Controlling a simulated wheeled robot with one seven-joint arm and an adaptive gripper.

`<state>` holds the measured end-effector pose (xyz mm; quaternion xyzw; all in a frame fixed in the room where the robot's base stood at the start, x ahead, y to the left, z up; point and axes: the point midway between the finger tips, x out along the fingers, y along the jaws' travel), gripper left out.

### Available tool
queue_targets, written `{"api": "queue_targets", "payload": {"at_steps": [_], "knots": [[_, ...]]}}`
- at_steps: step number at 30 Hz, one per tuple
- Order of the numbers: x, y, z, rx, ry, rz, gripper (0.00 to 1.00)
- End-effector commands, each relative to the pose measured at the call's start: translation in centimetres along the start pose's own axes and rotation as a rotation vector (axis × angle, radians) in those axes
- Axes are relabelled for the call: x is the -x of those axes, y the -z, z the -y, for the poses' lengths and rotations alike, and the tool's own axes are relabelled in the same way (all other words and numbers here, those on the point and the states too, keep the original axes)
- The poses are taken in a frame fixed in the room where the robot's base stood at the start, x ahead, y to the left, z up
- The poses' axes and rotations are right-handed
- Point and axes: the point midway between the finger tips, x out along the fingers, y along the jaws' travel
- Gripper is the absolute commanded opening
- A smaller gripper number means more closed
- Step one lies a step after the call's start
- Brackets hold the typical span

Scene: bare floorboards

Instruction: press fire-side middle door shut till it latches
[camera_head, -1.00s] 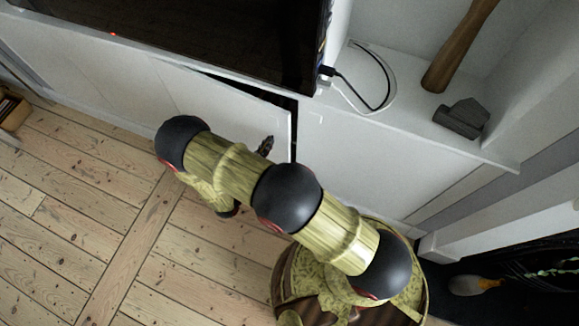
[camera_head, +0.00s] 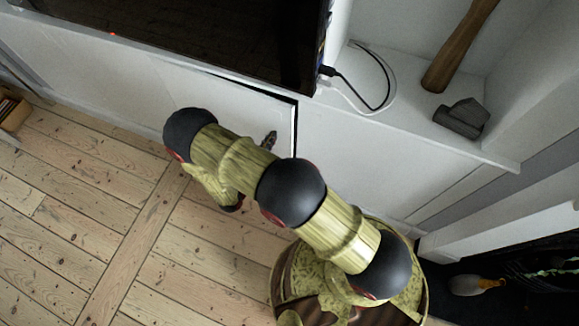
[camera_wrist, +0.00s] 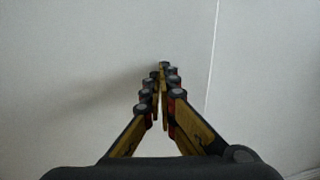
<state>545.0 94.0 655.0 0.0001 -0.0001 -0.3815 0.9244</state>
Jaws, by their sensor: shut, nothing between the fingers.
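The white middle door (camera_head: 232,105) of the low cabinet is nearly closed in the head view. A thin dark gap shows along its top and right edge. My gripper (camera_head: 269,141) is at the door's face near its right edge, mostly behind my arm. In the wrist view my gripper (camera_wrist: 163,68) is shut and empty, its tips at or very near the pale door panel (camera_wrist: 90,60). A thin bright vertical seam (camera_wrist: 213,60) runs right of the tips. I cannot tell whether the tips touch.
A dark screen (camera_head: 180,40) stands on the cabinet top. A cable (camera_head: 375,75) and a hammer (camera_head: 462,70) lie right of it. A fixed white panel (camera_head: 370,150) is right of the door. Bare floorboards (camera_head: 90,200) are clear at left.

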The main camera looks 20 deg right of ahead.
Motion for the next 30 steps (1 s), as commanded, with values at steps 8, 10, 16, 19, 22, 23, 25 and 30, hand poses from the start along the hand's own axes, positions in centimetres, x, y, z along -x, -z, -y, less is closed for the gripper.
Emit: {"api": "queue_targets", "payload": {"at_steps": [8,10,16,19,22,23,25,30], "knots": [[-0.6,0.0,0.0,0.000,0.001,0.000,0.00],[-0.8,0.0,0.1,0.000,0.000,0.000,0.00],[-1.3,0.0,0.1,0.001,0.001,0.000,0.00],[-1.5,0.0,0.1,0.001,0.001,0.000,0.00],[-1.7,0.0,0.1,0.001,0.001,0.000,0.00],[-1.8,0.0,0.1,0.001,0.001,0.000,0.00],[-1.9,0.0,0.1,0.001,0.001,0.000,0.00],[-2.3,0.0,0.1,0.001,0.001,0.000,0.00]]}}
